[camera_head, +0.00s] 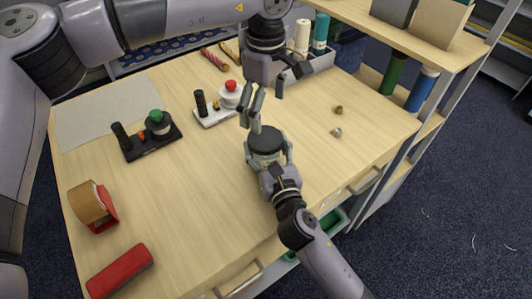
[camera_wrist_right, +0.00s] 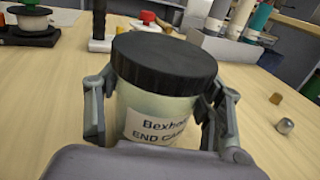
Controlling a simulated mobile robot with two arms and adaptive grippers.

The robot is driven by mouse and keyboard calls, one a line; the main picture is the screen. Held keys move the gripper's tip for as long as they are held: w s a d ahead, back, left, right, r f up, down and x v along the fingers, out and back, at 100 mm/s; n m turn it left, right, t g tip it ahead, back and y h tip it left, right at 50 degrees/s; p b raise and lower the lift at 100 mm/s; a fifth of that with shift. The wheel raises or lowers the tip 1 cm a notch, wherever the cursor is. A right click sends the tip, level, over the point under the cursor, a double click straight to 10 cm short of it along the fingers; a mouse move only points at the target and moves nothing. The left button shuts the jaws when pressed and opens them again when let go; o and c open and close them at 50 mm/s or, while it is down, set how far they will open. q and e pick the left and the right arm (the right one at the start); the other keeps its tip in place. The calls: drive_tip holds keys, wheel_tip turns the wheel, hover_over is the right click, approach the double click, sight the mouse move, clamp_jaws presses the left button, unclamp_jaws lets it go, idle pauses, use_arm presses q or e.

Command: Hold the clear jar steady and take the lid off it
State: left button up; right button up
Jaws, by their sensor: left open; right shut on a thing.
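The clear jar (camera_wrist_right: 155,110) stands upright on the table with its black lid (camera_wrist_right: 165,62) on it. A label on its front reads in part "Bexhe... END CA...". In the head view the lid (camera_head: 265,140) shows from above and the jar is mostly hidden below it. My right gripper (camera_head: 267,158) is shut on the jar, its fingers on both sides of the body below the lid; they also show in the right wrist view (camera_wrist_right: 155,120). My left gripper (camera_head: 258,105) is open and empty, pointing down just above the lid, a little behind it.
Two spool holders, one with a green knob (camera_head: 152,133) and one with a red knob (camera_head: 222,102), stand left of the jar. Two small pieces (camera_head: 337,131) lie to the right. A tape dispenser (camera_head: 94,205) and a red case (camera_head: 119,270) lie front left. The front middle is clear.

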sight(265, 138)
drive_tip(key=c, duration=0.4)
use_arm(q)
drive_tip(key=shift+m, duration=0.3)
use_arm(e)
clamp_jaws()
use_arm(q)
drive_tip(key=m, duration=0.6)
drive_tip(key=shift+s+f, duration=0.1)
drive_tip(key=shift+s, duration=0.05)
drive_tip(key=m, duration=0.6)
drive_tip(key=shift+a, duration=0.15)
drive_tip(key=shift+m, duration=0.4)
drive_tip(key=shift+f, duration=3.95)
drive_tip(key=shift+c, duration=0.5)
